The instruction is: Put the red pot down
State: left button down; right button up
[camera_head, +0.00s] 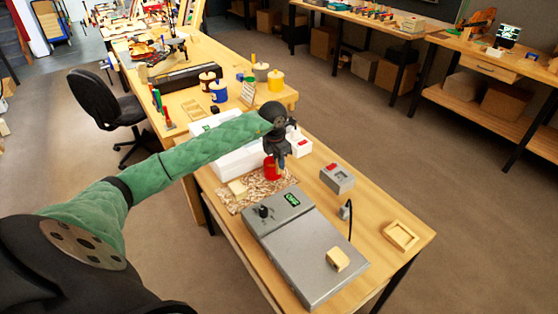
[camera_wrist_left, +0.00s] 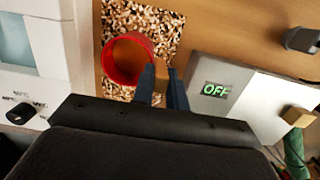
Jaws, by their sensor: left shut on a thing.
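The red pot (camera_head: 271,169) is at the far part of a speckled, chip-patterned mat (camera_head: 257,196) on the near bench. My left gripper (camera_head: 281,158) reaches down over it and is shut on its wall. In the left wrist view the pot (camera_wrist_left: 110,61) shows from above as a round red rim with a brownish inside. The left gripper's fingers (camera_wrist_left: 160,86) are close together at its right edge. The mat (camera_wrist_left: 160,20) lies under the pot; whether the pot touches it I cannot tell. My right gripper is not in view.
A grey machine (camera_head: 325,265) with a display reading OFF stands right beside the mat, with a wooden block (camera_head: 337,260) on it. A white box (camera_head: 240,163) is behind the mat. A grey switch box (camera_head: 337,178) and a wooden tray (camera_head: 401,236) stand to the right.

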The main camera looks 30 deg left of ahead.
pick_arm(q)
jog(key=shift+f, duration=0.45)
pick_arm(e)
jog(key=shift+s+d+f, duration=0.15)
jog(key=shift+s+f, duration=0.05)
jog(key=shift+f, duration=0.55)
pick_arm(q)
jog(key=shift+f, duration=0.1)
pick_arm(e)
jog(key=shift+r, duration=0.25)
pick_arm(q)
jog(key=c, duration=1.4)
grip_release()
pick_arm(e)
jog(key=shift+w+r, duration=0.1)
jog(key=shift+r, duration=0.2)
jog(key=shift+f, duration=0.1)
